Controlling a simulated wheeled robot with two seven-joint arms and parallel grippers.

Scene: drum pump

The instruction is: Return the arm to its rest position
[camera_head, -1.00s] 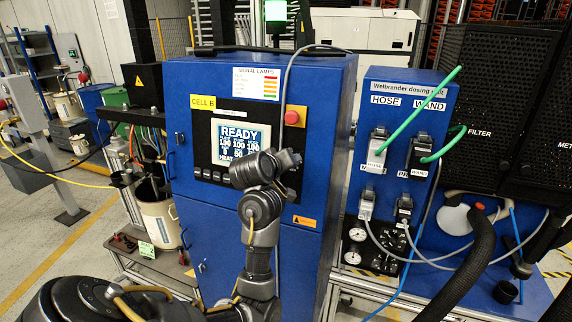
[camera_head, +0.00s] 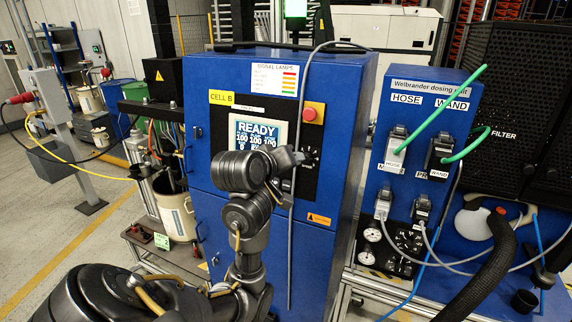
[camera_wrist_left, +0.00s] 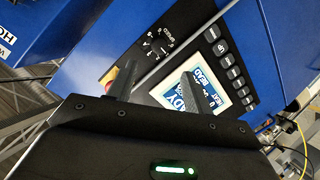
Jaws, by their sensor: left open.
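My left arm (camera_head: 248,225) rises from the bottom of the head view and bends in front of the blue Cell B cabinet (camera_head: 262,250). My left gripper (camera_wrist_left: 160,72) shows in the wrist view with its two dark fingers apart and nothing between them. It faces the cabinet's black control panel (camera_wrist_left: 153,55). In the head view the wrist hides the lower part of the panel and some of the lit READY screen (camera_head: 256,132). I cannot tell the exact gap from the fingers to the panel. My right gripper is not in view.
A red emergency button (camera_head: 309,114) sits on the panel's upper right. A grey cable (camera_head: 292,230) hangs down the cabinet front. The blue dosing unit (camera_head: 425,110) with plugged connectors stands to the right. A white drum (camera_head: 175,212) stands left.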

